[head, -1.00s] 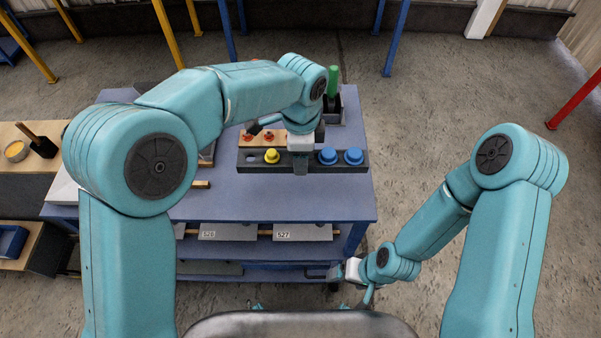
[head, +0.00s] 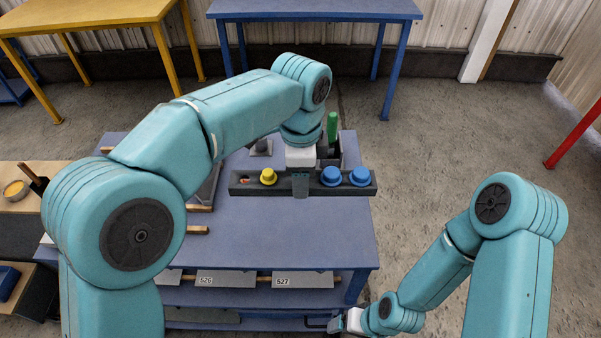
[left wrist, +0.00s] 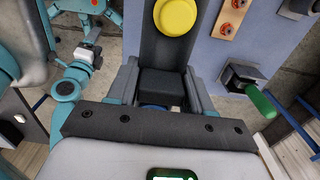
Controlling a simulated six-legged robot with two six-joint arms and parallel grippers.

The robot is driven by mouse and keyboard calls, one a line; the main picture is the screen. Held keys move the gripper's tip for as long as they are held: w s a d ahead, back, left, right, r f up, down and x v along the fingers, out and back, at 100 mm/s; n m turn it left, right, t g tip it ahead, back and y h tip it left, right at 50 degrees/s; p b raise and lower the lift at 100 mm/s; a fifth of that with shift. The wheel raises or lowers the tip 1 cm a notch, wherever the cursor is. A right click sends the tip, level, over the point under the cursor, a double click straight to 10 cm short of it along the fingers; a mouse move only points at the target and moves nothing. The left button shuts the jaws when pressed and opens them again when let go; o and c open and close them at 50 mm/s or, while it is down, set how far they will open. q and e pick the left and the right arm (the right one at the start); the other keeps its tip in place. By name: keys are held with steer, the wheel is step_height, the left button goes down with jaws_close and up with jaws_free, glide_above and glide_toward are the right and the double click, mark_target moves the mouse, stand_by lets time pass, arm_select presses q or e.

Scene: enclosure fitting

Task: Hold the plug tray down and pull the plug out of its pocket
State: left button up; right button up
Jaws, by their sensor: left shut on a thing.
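The plug tray (head: 285,190) is a long dark bar. A yellow plug (head: 268,176) and two blue plugs (head: 331,177) sit in it. My left gripper (head: 301,187) is between the yellow and blue plugs, pointing down. In the left wrist view its fingers are closed on a dark block-shaped plug (left wrist: 160,86), which still looks seated in the tray. The tray appears raised off the table, level as far as I can see.
The blue table (head: 290,235) is clear in front of the tray. A green-handled tool (head: 332,127) stands in a dark holder behind it. A board with red pieces (left wrist: 232,12) lies near the tray.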

mark_target(301, 235)
arm_select(q)
steer(key=shift+f+b, duration=5.65)
steer(key=shift+f, duration=3.95)
arm_select(e)
step_height(301, 235, down, 12)
arm_select(q)
steer(key=shift+f, duration=0.25)
arm_select(e)
steer(key=shift+r, duration=0.1)
steer(key=shift+c, duration=0.3)
